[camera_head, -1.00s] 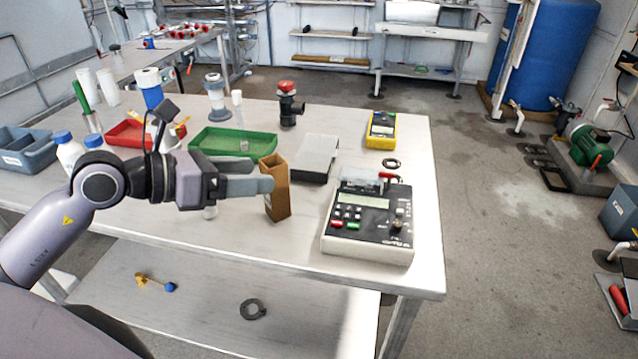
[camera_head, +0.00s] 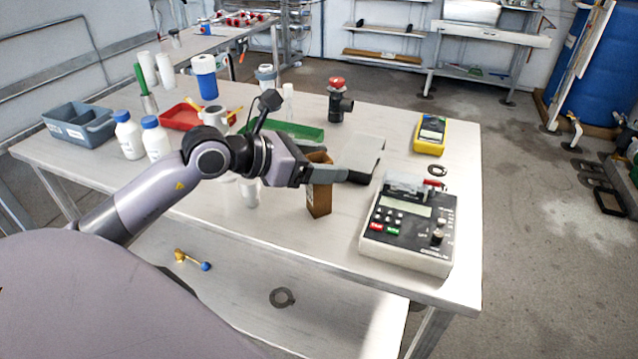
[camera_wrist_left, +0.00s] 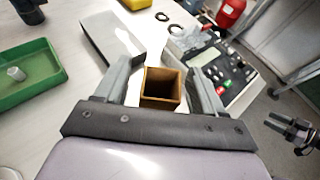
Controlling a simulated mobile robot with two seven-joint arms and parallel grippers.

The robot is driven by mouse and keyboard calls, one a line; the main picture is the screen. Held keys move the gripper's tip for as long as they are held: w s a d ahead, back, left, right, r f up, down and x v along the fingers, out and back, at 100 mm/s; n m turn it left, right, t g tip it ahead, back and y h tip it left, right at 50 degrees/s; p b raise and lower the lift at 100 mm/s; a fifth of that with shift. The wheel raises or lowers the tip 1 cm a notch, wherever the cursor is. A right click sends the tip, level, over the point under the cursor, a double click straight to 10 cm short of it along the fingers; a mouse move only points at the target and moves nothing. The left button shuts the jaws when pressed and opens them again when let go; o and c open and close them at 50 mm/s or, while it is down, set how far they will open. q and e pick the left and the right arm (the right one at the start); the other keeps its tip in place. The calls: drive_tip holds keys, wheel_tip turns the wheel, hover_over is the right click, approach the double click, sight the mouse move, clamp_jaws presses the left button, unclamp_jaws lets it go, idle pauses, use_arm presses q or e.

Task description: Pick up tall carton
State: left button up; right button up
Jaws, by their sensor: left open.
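The tall carton (camera_head: 319,197) is a brown, open-topped box standing upright on the table's front part. My left gripper (camera_head: 342,175) is at the carton's upper part, its fingers reaching to the right past it. In the left wrist view the carton's square open mouth (camera_wrist_left: 162,84) lies between the two spread fingers of the left gripper (camera_wrist_left: 166,70). I see a gap on the right; whether the left finger touches cannot be told.
A grey-black meter (camera_head: 408,228) stands right of the carton, and a flat grey-black box (camera_head: 362,152) lies behind it. A green tray (camera_head: 295,131), white bottles (camera_head: 156,140) and a yellow meter (camera_head: 431,134) also stand on the table (camera_head: 300,250).

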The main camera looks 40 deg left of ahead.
use_arm(q)
drive_tip(key=shift+w+d+f, duration=0.25)
drive_tip(key=shift+w+d, duration=0.1)
drive_tip(key=shift+w, duration=0.2)
clamp_jaws()
